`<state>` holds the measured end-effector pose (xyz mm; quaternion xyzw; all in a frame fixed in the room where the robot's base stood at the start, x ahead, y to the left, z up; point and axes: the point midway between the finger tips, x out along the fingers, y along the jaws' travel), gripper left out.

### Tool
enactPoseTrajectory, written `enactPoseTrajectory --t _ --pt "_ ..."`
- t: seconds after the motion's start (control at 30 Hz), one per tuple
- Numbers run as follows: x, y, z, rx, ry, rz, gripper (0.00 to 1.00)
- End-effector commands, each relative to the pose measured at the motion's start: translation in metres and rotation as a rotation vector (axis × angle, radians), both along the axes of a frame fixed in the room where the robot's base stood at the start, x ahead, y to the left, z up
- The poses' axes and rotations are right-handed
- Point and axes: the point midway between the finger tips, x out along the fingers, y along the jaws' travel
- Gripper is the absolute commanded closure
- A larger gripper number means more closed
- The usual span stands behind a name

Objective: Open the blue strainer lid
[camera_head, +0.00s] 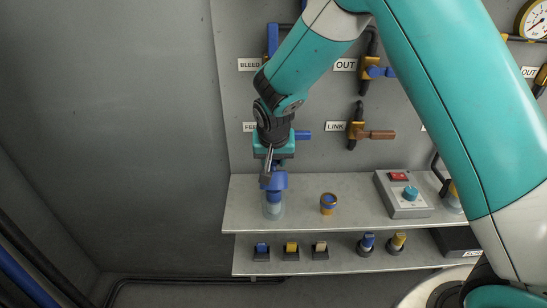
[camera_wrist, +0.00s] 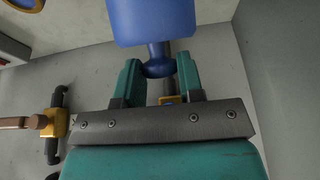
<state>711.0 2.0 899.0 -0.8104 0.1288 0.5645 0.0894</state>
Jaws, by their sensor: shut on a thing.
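The blue strainer lid (camera_head: 275,181) shows in the head view over the left end of the upper shelf. Its round knob (camera_wrist: 158,68) is between the two teal fingers of my gripper (camera_wrist: 157,75) in the wrist view, and the fingers are shut on it. In the head view my gripper (camera_head: 270,168) is directly above the lid. The clear strainer body (camera_head: 274,209) stands upright on the shelf below the lid, with some blue inside or behind its wall. I cannot tell whether the lid touches the body.
Valves, such as the LINK valve (camera_head: 358,131), stick out of the wall. Several small parts fill the lower shelf (camera_head: 340,264).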

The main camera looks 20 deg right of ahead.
Motion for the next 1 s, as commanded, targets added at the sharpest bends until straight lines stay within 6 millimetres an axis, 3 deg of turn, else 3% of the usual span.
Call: enactPoseTrajectory --t 0.3,0.63,0.67,0.73,0.77,1.0 --pt "0.02 -0.007 0.0 0.067 0.205 -0.001 1.0" --pt "0.02 -0.007 -0.002 0.073 0.219 0.002 1.0" --pt "0.02 -0.007 -0.002 0.073 0.219 0.002 0.6" --pt "0.02 -0.007 -0.002 0.073 0.219 0.002 0.44" --pt "0.02 -0.007 -0.002 0.073 0.219 0.002 0.41" --pt "0.021 -0.007 -0.002 0.072 0.219 0.001 0.41"
